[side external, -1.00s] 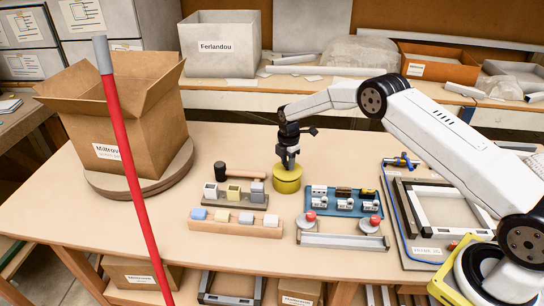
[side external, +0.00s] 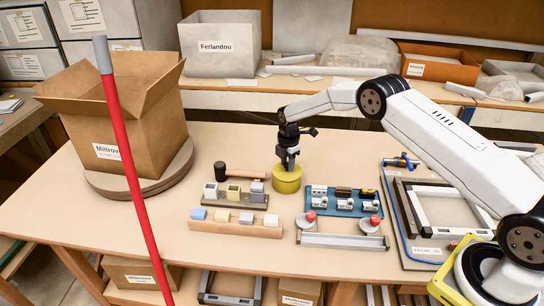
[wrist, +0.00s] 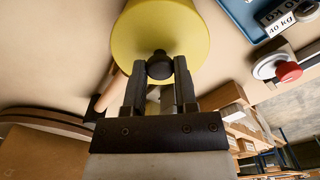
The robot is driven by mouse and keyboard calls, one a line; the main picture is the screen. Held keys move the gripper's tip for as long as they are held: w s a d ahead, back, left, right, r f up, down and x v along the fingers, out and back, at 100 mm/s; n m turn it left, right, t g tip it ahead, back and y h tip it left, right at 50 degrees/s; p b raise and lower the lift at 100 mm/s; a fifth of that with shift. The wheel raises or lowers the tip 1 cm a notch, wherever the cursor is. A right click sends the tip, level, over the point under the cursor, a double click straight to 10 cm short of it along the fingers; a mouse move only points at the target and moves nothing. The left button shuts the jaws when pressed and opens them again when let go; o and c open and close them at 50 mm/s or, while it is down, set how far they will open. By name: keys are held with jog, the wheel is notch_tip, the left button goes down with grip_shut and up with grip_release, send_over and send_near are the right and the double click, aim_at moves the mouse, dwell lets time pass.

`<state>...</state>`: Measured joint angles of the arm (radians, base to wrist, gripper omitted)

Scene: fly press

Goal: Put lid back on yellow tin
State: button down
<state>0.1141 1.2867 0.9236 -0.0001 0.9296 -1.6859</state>
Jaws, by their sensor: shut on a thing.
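The yellow tin (side external: 287,183) stands upright on the bench, right of the hammer. My gripper (side external: 288,163) points down directly over it. In the wrist view the round yellow lid (wrist: 135,40) faces the camera, with a dark knob (wrist: 159,66) at its centre. My gripper (wrist: 160,80) is shut on this knob. The lid sits level on top of the tin in the side view, and I see no clear gap between them.
A hammer (side external: 240,174) and a rack of small blocks (side external: 235,198) lie left of the tin. A blue tray of weights (side external: 344,203) is close on its right. A cardboard box (side external: 120,115) stands at the left. The bench behind the tin is clear.

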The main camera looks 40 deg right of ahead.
grip_release()
dwell(0.4)
jog(key=shift+r, duration=0.15)
jog(key=shift+r, duration=3.35)
grip_shut()
